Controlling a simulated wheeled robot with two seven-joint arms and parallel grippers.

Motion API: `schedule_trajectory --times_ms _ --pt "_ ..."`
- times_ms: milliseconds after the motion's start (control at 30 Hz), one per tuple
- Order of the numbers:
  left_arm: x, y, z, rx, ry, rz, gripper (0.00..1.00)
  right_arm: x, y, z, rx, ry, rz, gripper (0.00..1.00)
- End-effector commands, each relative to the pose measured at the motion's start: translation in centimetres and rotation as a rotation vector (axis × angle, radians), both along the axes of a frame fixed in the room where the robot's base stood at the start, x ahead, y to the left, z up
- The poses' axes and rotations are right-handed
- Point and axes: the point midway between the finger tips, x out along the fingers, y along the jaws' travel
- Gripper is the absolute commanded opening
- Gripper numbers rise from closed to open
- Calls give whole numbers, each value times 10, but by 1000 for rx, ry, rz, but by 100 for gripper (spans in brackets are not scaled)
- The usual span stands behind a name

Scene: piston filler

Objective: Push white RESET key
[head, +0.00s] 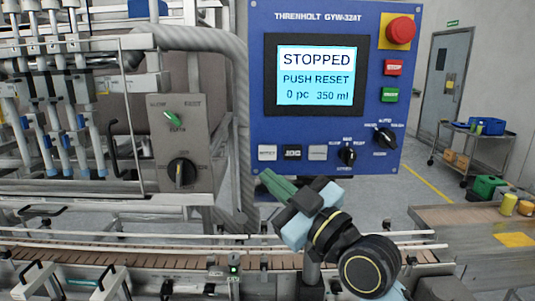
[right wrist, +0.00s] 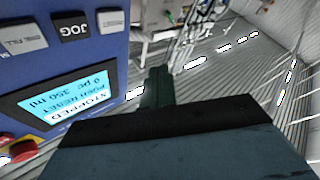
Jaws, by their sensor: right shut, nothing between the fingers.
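The blue control panel (head: 258,80) has a row of three keys under its screen. The left one is a white key (head: 267,153), with a label too small to read surely; it shows partly cut off in the right wrist view (right wrist: 114,10). The middle key is the black JOG key (head: 292,153). The screen (head: 316,75) reads STOPPED, PUSH RESET, 0 pc, 350 ml. My right gripper (head: 267,178) is shut and empty. Its green fingertips appear just below the left white key in the head view, apart from it. In the right wrist view the fingers (right wrist: 158,82) point past the panel. My left gripper is not in view.
A whitish key (head: 318,153) sits right of JOG. Black knobs (head: 347,155) and a red emergency button (head: 400,30) are further right. A grey box with a selector (head: 182,172) stands left. A conveyor (head: 150,257) runs below; a cart (head: 475,145) stands far right.

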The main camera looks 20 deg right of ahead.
Motion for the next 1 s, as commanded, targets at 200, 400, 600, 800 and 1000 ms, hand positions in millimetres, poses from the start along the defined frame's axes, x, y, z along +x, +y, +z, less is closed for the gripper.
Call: schedule_trajectory --times_ms 200,400,600,800,1000 --pt "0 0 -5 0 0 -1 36 13 -4 -1 0 1 -1 0" --pt "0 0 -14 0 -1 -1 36 40 -11 -2 1 0 -1 0" --pt "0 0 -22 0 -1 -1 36 66 -19 -2 -3 1 -1 0" --pt "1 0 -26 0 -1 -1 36 81 -23 -1 -1 1 0 0" --pt "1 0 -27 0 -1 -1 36 85 -24 -1 0 2 -1 0"
